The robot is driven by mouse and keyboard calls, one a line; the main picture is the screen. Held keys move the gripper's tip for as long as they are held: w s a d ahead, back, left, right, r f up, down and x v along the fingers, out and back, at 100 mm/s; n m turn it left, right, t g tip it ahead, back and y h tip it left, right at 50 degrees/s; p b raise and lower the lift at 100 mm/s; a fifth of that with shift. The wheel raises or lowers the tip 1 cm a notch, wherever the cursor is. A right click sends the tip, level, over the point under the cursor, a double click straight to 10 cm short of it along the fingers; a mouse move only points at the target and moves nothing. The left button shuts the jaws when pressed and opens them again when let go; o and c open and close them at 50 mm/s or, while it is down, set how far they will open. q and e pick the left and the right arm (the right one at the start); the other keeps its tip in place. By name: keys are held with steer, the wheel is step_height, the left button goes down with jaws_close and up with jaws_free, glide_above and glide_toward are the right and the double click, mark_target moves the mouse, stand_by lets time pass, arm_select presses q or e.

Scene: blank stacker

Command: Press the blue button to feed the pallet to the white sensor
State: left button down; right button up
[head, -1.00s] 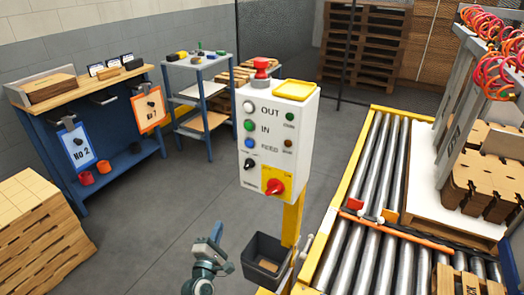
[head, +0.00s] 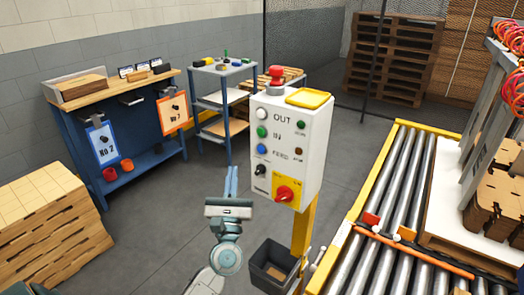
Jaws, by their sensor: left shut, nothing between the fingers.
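The blue button (head: 262,149) is on the front of the white control box (head: 300,140), in the row marked FEED, below a green and a white button. My left gripper (head: 231,170) is shut and empty, its fingers pointing up, to the left of the box and a little lower than the blue button. It appears apart from the box. A pallet (head: 470,247) with a white sheet and cut brown stacks lies on the roller conveyor (head: 385,200) at the right. I cannot make out a white sensor for certain. My right gripper is not in view.
A red mushroom button (head: 276,75) and a yellow tray (head: 309,98) top the box. A yellow post (head: 303,228) holds it, with a dark bin (head: 272,262) beside it. A blue workbench (head: 65,140) and stacked boards (head: 45,225) are at left. Grey floor is clear between.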

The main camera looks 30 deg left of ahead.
mark_target(261, 149)
arm_select(q)
steer(key=shift+w, duration=0.15)
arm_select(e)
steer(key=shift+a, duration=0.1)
arm_select(q)
steer(key=w+b, duration=0.1)
steer(key=w, duration=0.7)
steer(key=shift+w+d+b, duration=0.3)
steer(key=shift+d, duration=0.05)
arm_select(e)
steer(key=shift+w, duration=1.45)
arm_select(q)
steer(key=shift+w, duration=0.4)
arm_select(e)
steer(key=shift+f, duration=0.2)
